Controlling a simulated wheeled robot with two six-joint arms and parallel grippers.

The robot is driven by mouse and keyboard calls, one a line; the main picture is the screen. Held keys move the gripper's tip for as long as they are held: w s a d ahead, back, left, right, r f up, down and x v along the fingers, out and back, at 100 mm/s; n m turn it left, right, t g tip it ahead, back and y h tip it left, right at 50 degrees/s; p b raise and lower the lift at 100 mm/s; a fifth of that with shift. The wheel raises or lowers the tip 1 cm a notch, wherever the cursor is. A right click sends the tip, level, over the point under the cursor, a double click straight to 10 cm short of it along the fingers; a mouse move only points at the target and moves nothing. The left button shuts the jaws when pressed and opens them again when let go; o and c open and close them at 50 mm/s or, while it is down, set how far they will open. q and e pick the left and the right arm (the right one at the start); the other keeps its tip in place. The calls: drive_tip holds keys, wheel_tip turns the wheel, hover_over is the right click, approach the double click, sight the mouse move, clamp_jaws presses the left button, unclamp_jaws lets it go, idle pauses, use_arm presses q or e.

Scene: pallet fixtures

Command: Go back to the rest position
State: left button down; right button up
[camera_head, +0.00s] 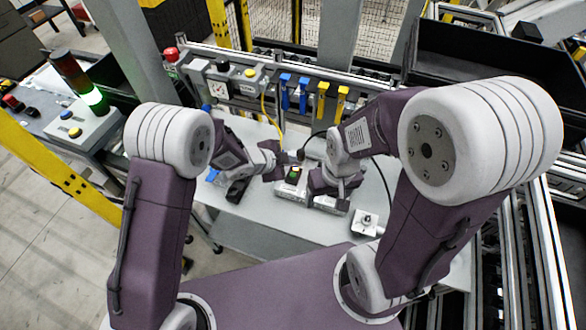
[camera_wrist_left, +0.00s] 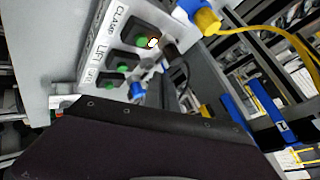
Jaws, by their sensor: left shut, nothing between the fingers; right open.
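My left gripper (camera_head: 286,159) is shut and empty, above the grey worktable (camera_head: 270,228) near its middle. My left arm reaches in from the left, bent at the elbow. My right gripper (camera_head: 335,196) is lower and to the right, pointing down close to a grey fixture block (camera_head: 290,190). Its fingers are small and partly hidden by its own wrist; it is open. The left wrist view shows a grey panel with green buttons (camera_wrist_left: 122,68) and labels reading CLAMP and LIFT. A dark part of my own arm fills its lower edge, and the fingertips are not visible there.
Blue clamps (camera_head: 303,93) and yellow clamps (camera_head: 322,100) hang on a rail behind the table. A small white block (camera_head: 367,223) sits at right. A signal tower (camera_head: 84,85) stands at left. A black bin (camera_head: 490,65) is at back right.

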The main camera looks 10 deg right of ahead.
use_arm(q)
drive_tip(key=shift+r, duration=0.4)
use_arm(e)
drive_tip(key=shift+r, duration=0.35)
